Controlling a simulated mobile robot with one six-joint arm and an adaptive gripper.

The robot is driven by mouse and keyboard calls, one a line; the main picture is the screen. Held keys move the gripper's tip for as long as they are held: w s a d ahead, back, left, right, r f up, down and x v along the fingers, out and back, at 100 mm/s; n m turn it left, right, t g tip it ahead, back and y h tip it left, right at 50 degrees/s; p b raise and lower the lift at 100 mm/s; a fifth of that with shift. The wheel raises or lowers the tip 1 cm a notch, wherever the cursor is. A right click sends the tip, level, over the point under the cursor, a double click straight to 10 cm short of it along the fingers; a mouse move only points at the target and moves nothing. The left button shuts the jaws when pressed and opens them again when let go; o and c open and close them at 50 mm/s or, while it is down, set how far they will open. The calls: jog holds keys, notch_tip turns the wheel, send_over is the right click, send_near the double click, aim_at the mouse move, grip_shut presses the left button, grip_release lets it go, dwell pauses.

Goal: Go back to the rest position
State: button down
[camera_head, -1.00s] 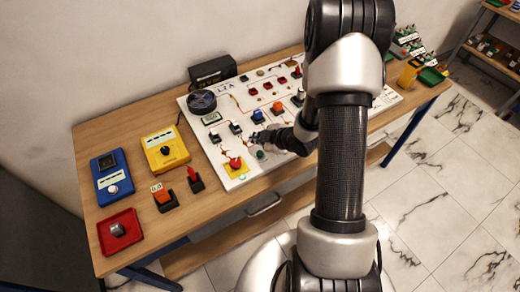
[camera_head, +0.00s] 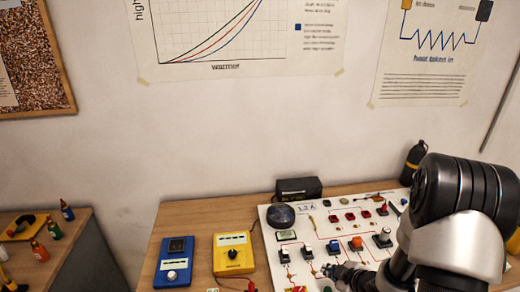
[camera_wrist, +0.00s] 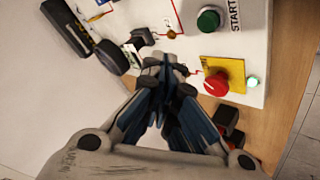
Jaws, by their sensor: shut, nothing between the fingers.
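My gripper (camera_head: 336,268) is at the lower edge of the head view, just in front of the blue knob (camera_head: 335,247) on the white panel (camera_head: 305,218). In the wrist view my gripper (camera_wrist: 166,66) has its fingers drawn together, with nothing between them. The fingertips are over the panel, near a small black switch (camera_wrist: 142,38). I cannot tell whether they touch it. A red button on a yellow plate (camera_wrist: 216,83) is to their right. My arm hides the panel's right part in the head view.
A yellow meter (camera_head: 233,254) and a blue meter (camera_head: 174,262) lie on the wooden table (camera_head: 205,222) left of the panel. A black box (camera_head: 298,188) stands behind the panel. A second table with small bottles (camera_head: 66,210) is at far left.

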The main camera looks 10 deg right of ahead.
jog(key=s+a+r+m+g+h+b, duration=0.1)
jog(key=s+r+m+h+b, duration=0.15)
jog(key=r, duration=0.55)
jog(key=s+r+m+g+h+b, duration=0.1)
jog(key=s+r+m+h, duration=0.15)
jog(key=r, duration=0.45)
jog(key=s+a+r+m+g+y+b, duration=0.1)
jog(key=s+a+r+m, duration=0.2)
jog(key=s+a, duration=0.3)
jog(key=s+a+r+m+g+y+b, duration=0.1)
jog(key=s+a, duration=0.5)
jog(key=s, duration=0.8)
notch_tip(320, 180, up, 2)
jog(key=m+y, duration=0.1)
jog(key=m, duration=0.1)
jog(key=shift+s+a+m, duration=0.25)
jog(key=shift+a+m, duration=0.05)
jog(key=shift+a, duration=0.05)
